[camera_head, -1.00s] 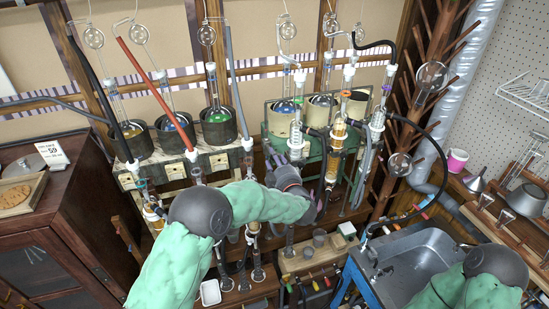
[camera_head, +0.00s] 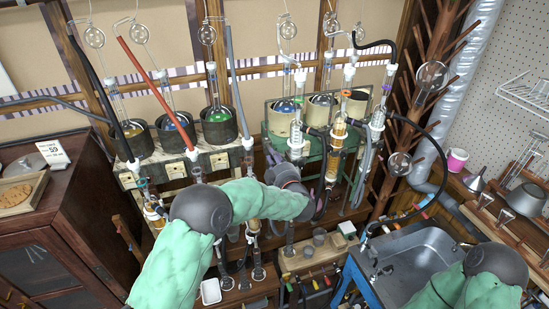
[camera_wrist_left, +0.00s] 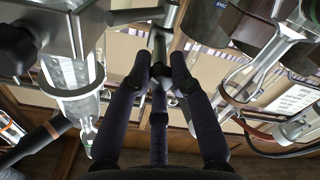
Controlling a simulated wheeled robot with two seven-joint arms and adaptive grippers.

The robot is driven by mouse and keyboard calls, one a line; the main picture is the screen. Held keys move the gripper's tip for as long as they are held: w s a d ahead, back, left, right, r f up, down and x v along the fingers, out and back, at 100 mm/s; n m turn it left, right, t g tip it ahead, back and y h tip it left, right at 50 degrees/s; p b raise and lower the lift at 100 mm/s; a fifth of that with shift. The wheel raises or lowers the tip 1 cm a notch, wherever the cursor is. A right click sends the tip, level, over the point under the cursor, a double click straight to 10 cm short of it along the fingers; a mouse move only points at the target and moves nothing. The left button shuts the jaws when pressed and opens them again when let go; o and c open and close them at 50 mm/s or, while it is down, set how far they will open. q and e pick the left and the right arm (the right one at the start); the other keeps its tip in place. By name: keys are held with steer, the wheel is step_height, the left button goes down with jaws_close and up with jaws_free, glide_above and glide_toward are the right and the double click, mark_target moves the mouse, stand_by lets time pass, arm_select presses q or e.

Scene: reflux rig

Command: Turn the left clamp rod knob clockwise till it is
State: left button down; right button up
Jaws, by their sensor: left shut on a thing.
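My left gripper (camera_head: 320,203) reaches in among the glassware of the reflux rig, in front of the green stand; its fingers are largely hidden in the head view. A black knob (camera_wrist_left: 18,46) on a grey clamp block sits apart at the left. My right gripper is out of view; only that arm shows at bottom right.
Glass condensers and tubes (camera_wrist_left: 75,85) stand close on both sides of the fingers. Flasks in dark heating pots (camera_head: 218,127) line the back left. A metal sink (camera_head: 420,262) is at right. A wooden cabinet (camera_head: 60,225) stands at left.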

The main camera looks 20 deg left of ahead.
arm_select(q)
steer(key=shift+m, duration=0.3)
steer(key=m+p, duration=0.2)
steer(key=m, duration=0.3)
steer(key=shift+m, duration=0.3)
steer(key=m+p, duration=0.3)
steer(key=m, duration=0.2)
steer(key=shift+m, duration=0.4)
steer(key=c, duration=1.1)
jaws_free()
